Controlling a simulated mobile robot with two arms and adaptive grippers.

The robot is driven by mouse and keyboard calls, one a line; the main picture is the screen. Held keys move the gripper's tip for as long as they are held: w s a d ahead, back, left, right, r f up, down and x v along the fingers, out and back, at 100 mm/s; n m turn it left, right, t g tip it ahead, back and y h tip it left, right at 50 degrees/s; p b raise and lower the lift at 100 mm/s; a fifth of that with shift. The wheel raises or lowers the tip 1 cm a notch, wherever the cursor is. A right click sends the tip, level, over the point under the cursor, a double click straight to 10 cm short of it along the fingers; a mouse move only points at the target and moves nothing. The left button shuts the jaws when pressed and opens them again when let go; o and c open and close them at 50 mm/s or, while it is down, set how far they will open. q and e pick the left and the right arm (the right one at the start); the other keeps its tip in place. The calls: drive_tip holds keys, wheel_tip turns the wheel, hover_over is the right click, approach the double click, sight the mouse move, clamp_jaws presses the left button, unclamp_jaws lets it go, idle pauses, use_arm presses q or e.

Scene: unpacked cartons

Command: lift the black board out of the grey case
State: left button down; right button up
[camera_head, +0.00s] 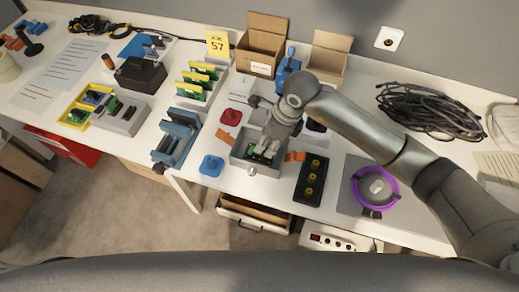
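A small open grey case (240,160) stands near the front edge of the table, at the middle of the view. My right gripper (264,152) points down into it from above, its fingers inside or just over the opening. The fingers and arm cover much of the interior, so I cannot make out a black board there or tell whether the fingers hold anything. Small pale and greenish parts show around the fingertips. My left gripper is not in view.
A black panel with yellow round parts (311,180) lies right of the case, near a purple ring (375,188). A blue clamp-like fixture (176,139), a blue piece (211,166) and a red piece (231,117) lie left. Open cartons (262,45) and coiled black cable (430,112) are behind.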

drive_tip(key=shift+w+a+f, duration=0.1)
drive_tip(key=shift+f, duration=0.15)
drive_tip(key=x, duration=0.2)
drive_tip(key=p+x, duration=0.1)
drive_tip(key=x, duration=0.1)
drive_tip(key=shift+a+p, duration=0.3)
drive_tip(key=shift+a, duration=0.05)
drive_tip(key=shift+w+a+f, duration=0.1)
drive_tip(key=shift+f, duration=0.35)
drive_tip(key=c, duration=0.5)
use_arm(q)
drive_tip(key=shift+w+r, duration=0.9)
use_arm(e)
clamp_jaws()
